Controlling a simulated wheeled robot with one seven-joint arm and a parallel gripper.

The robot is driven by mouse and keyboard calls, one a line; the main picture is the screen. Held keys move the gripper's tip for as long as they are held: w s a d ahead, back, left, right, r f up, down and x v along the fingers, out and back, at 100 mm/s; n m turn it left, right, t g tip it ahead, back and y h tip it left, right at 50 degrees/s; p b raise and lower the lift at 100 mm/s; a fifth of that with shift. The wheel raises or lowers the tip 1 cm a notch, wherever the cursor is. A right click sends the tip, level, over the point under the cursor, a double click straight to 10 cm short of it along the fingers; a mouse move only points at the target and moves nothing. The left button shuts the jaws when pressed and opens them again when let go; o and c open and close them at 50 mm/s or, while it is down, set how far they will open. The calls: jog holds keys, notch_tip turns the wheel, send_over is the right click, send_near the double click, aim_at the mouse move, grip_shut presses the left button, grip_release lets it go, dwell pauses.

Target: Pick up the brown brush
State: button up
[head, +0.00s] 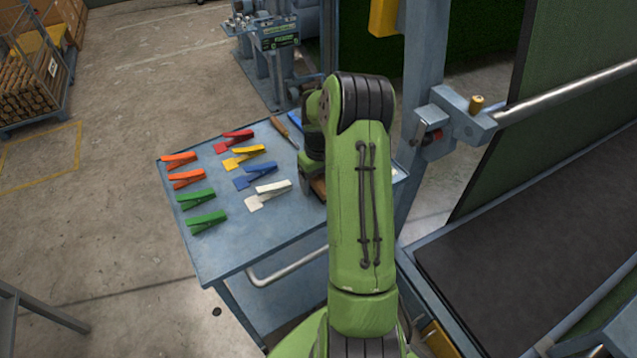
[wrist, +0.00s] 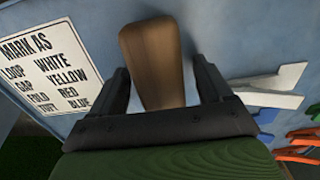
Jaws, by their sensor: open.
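The brown brush (wrist: 152,60) shows in the wrist view as a smooth wooden piece at the top centre, lying on the blue table top. My gripper (wrist: 163,76) is open, with one dark finger on each side of the brush and a gap on both sides. Whether the fingers reach down to the table I cannot tell. In the head view a small brown edge of the brush (head: 319,188) shows beside my arm. The rest of it and my gripper are hidden behind the arm there.
Several coloured clips lie on the blue table (head: 225,255), including a white clip (head: 268,194) nearest the arm. A thin brown-handled tool (head: 282,130) lies at the back edge. A printed card (wrist: 48,65) lies left in the wrist view. A blue post (head: 420,90) stands right.

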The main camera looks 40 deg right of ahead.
jog(key=c, duration=0.9)
jog(key=shift+c, duration=0.4)
jog(key=shift+r, duration=0.15)
